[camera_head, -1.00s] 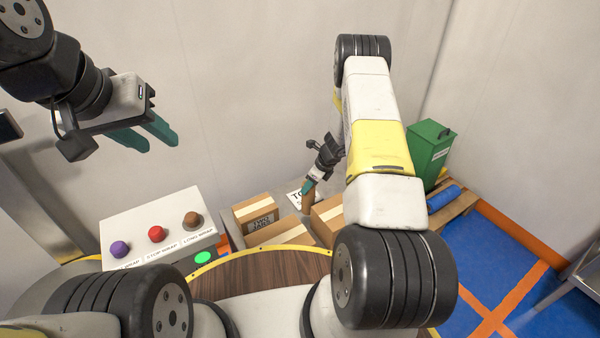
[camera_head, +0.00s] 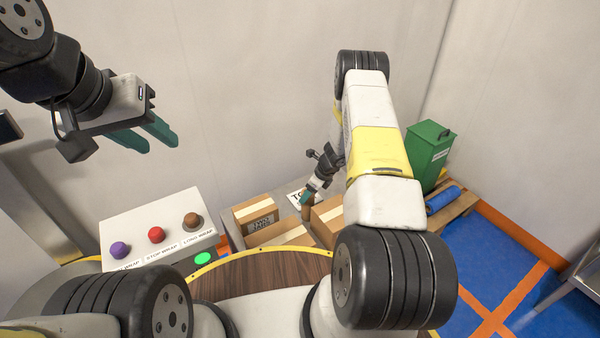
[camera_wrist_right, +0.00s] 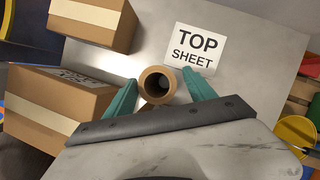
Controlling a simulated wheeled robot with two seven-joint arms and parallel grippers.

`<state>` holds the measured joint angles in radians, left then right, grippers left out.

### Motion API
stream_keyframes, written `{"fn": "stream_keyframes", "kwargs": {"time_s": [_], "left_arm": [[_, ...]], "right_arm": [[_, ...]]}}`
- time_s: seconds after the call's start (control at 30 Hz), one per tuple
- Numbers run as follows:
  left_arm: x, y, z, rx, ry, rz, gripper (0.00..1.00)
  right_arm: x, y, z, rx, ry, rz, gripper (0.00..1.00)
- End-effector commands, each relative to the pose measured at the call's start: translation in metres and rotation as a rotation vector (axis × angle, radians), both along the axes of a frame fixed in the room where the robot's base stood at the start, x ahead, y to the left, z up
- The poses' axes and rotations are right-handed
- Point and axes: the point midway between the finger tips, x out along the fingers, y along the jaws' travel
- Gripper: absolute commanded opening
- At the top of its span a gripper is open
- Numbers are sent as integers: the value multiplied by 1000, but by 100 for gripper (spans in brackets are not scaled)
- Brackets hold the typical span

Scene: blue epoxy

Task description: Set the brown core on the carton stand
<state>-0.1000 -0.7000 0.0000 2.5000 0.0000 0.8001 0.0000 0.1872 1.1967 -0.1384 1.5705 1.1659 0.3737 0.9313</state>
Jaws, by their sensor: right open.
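The brown core (camera_wrist_right: 158,85) is a hollow cardboard tube, seen nearly end-on in the right wrist view. It also shows in the head view (camera_head: 306,212), beside a carton. My right gripper (camera_wrist_right: 160,98) is open, with one teal finger on each side of the core and gaps visible. In the head view my right gripper (camera_head: 305,196) is small and partly hidden by its own arm. A grey surface (camera_wrist_right: 255,100) bears cartons and a "TOP SHEET" label; I cannot tell if it is the carton stand. My left gripper (camera_head: 152,138) is open and empty, high at the left.
Cartons (camera_wrist_right: 60,107) stand close to the left of the core, and another (camera_wrist_right: 95,18) is farther up. A button box (camera_head: 158,222) with purple, red and brown buttons stands at left. A green bin (camera_head: 430,150) and a blue roll (camera_head: 443,198) are at right.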

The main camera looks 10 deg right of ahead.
Motion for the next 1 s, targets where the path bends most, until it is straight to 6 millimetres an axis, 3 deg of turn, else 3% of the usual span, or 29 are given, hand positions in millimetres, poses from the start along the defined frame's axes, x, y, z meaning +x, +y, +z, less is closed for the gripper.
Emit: {"fn": "stream_keyframes", "kwargs": {"time_s": [0.17, 0.6, 0.87, 0.97, 1.0], "left_arm": [[0, 0, 0, 0, 0, 0, 36], [0, 0, 0, 0, 0, 0, 36], [0, 0, 0, 0, 0, 0, 36], [0, 0, 0, 0, 0, 0, 36], [0, 0, 0, 0, 0, 0, 36]], "right_arm": [[-1, -3, 11, 0, -2, -1, 64], [-24, -29, 91, 0, -2, -1, 64], [-29, -35, 118, -1, -10, 16, 64], [-27, -28, 150, -11, -52, 90, 64], [-27, -23, 169, -18, -80, 141, 64]]}}
